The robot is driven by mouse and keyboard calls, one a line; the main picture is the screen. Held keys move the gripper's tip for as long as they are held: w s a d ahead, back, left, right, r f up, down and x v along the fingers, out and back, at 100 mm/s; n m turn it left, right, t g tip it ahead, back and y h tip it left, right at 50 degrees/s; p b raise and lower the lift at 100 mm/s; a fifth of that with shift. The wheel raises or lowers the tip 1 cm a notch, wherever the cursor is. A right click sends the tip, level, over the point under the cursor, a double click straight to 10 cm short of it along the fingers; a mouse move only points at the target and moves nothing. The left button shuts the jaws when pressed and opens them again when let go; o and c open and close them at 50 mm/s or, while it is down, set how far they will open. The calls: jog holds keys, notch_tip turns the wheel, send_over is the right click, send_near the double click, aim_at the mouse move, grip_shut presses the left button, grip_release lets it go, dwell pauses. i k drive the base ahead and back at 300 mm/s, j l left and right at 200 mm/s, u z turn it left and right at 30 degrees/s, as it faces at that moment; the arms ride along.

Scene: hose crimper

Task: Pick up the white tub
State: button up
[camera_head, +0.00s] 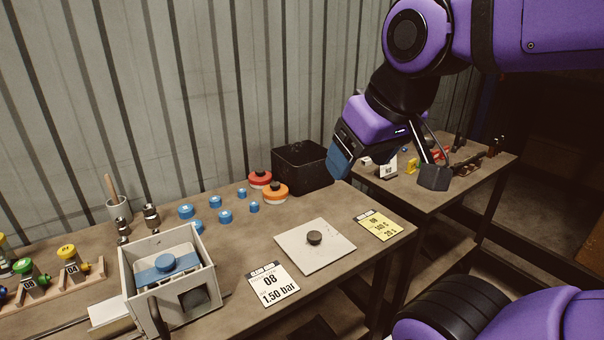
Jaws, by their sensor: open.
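A small whitish tub (118,208) stands upright at the back left of the near bench, with a wooden handle sticking up out of it. It is the thing that best fits the white tub, though I cannot be sure. My gripper (388,170) is open, with its fingers wide apart, at the right in front of the second table. It is far from this tub, and I see nothing held between the fingers.
A white box with a blue part (172,280) stands at the front left. Several blue caps, red (260,179) and orange (275,193) lidded pots and a black bin (300,168) occupy the back. A pale plate (315,256) with a dark knob lies right.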

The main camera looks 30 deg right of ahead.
aim_at(151, 272)
jog(key=j+z, duration=0.35)
jog(key=j, duration=0.45)
jog(key=j+z, duration=0.35)
jog(key=j, duration=0.5)
